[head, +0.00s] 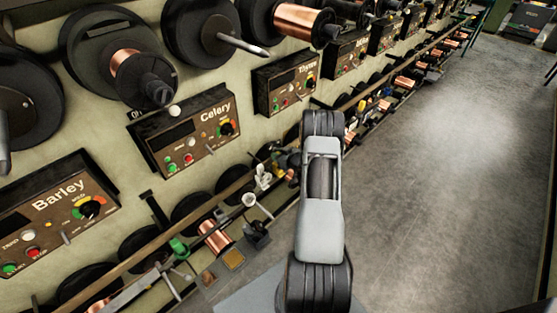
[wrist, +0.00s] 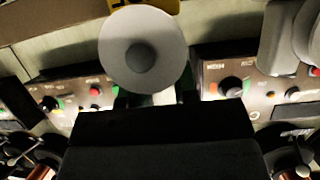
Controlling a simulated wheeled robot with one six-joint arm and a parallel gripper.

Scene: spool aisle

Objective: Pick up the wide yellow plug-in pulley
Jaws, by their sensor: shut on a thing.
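In the wrist view, my gripper (wrist: 157,95) shows as two dark fingertips beyond its dark body. It is shut on a pale grey-white disc (wrist: 113,52) with a darker grey round centre, which stands up above the fingers. No yellow shows on this disc, and its far side is hidden. In the head view my arm reaches forward along the rack, and it hides the gripper and what it holds. A small yellow part (head: 361,105) shows on the lower rail beyond the arm; I cannot tell whether it is a pulley.
Control panels labelled Celery (head: 188,135) and Barley (head: 60,208) line the wall on the left, with big dark spools above. A white funnel-like part (head: 249,199) and copper spools (head: 214,236) sit along the lower rail. The grey floor (head: 440,180) on the right is clear.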

